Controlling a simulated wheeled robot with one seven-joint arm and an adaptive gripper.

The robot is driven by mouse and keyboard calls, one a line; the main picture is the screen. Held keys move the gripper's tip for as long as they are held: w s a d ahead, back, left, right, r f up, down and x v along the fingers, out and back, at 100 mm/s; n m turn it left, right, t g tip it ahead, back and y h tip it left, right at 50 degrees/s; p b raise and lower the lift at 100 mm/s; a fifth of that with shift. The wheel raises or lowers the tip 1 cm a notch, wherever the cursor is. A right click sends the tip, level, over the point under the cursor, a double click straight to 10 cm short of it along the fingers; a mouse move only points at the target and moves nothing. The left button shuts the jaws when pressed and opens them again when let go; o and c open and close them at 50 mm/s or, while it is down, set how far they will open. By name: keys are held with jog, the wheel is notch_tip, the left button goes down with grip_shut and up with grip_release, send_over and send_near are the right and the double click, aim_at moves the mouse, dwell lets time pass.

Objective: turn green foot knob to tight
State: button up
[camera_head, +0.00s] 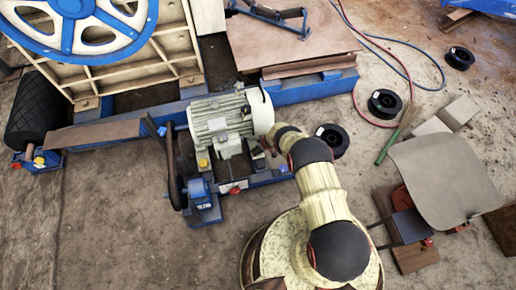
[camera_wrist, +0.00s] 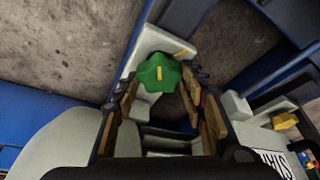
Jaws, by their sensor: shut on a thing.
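The green foot knob (camera_wrist: 160,73) is lobed and has a short yellow bar on top, close to upright in the wrist view. It sits on a pale grey motor foot (camera_wrist: 155,42). A slanted yellow mark (camera_wrist: 180,52) lies on that foot, up and right of the knob. My gripper (camera_wrist: 160,82) has one finger on each side of the knob and is shut on it. In the head view, the pale electric motor (camera_head: 222,118) stands on a blue frame. My arm reaches its right side, where the knob and fingertips are hidden.
A yellow knob (camera_head: 203,163) and a red knob (camera_head: 235,190) are near the motor's base. A belt pulley (camera_head: 174,165) stands left of the motor. Blue frame beams (camera_wrist: 120,60) run close around the fingers. Cable spools (camera_head: 385,103) and hoses lie on the ground to the right.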

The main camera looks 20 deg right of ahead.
jog(key=m+h, duration=0.1)
jog(key=m, duration=0.2)
jog(key=shift+a+m+t+b, duration=0.15)
jog(key=shift+m+t+b, duration=0.15)
jog(key=m+b, duration=0.1)
jog(key=m+h+b, duration=0.1)
jog(key=m+b, duration=0.1)
jog(key=shift+a+f+m+h, duration=0.1)
jog(key=shift+f+m+h, duration=0.1)
jog(key=shift+m+h, duration=0.1)
jog(key=shift+r+m+h+b, duration=0.1)
jog(key=shift+m+h+b, duration=0.4)
jog(key=shift+m, duration=0.6)
jog(key=shift+r+m+h+b, duration=0.1)
jog(key=shift+m+h+b, duration=0.35)
jog(key=shift+m, duration=0.65)
jog(key=o, duration=1.2)
jog(key=shift+c, duration=0.2)
jog(key=shift+a+r, duration=0.1)
jog(key=v, duration=1.1)
jog(key=shift+r, duration=0.45)
